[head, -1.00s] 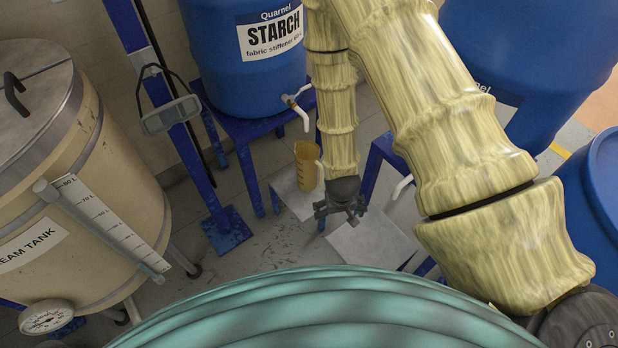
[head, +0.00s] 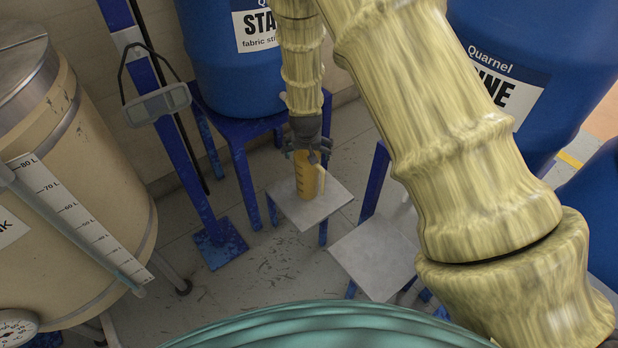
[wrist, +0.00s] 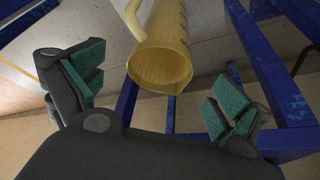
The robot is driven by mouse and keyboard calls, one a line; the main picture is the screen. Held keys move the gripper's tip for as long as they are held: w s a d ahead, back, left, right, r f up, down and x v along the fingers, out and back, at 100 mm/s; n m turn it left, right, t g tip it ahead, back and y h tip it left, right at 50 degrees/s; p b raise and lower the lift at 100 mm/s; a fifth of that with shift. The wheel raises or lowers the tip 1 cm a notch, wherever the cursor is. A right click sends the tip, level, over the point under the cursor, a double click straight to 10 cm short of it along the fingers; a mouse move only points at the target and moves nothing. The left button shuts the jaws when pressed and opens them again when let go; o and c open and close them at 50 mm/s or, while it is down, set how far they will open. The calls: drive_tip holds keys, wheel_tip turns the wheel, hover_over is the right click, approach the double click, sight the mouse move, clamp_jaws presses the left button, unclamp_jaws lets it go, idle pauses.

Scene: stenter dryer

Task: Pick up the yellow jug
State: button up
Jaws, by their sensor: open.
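The yellow jug (head: 307,178) stands upright on a small grey platform (head: 318,208) below the starch drum, its handle to the right in the head view. My gripper (head: 308,152) is at the jug's top end in that view and hides part of its rim. In the wrist view the jug (wrist: 162,62) shows its round open mouth between my spread fingers (wrist: 158,92), with its handle at upper left. My gripper is open, and gaps show between the jug and both finger pads.
The blue starch drum (head: 225,85) sits on a blue stand (head: 240,132) behind the jug. A second grey platform (head: 372,258) is to the right, below another blue drum (head: 535,60). A blue post (head: 165,130) and the beige tank (head: 75,190) are at left.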

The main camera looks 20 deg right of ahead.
drive_tip(key=b, duration=0.2)
approach(307, 160)
drive_tip(key=shift+f, duration=2)
drive_tip(key=shift+s, duration=0.45)
drive_tip(key=shift+r, duration=0.1)
drive_tip(key=shift+c, duration=0.2)
drive_tip(key=c, duration=1.6)
drive_tip(key=shift+d+r+p, duration=0.1)
drive_tip(key=shift+r+p, duration=0.1)
drive_tip(key=shift+p, duration=0.5)
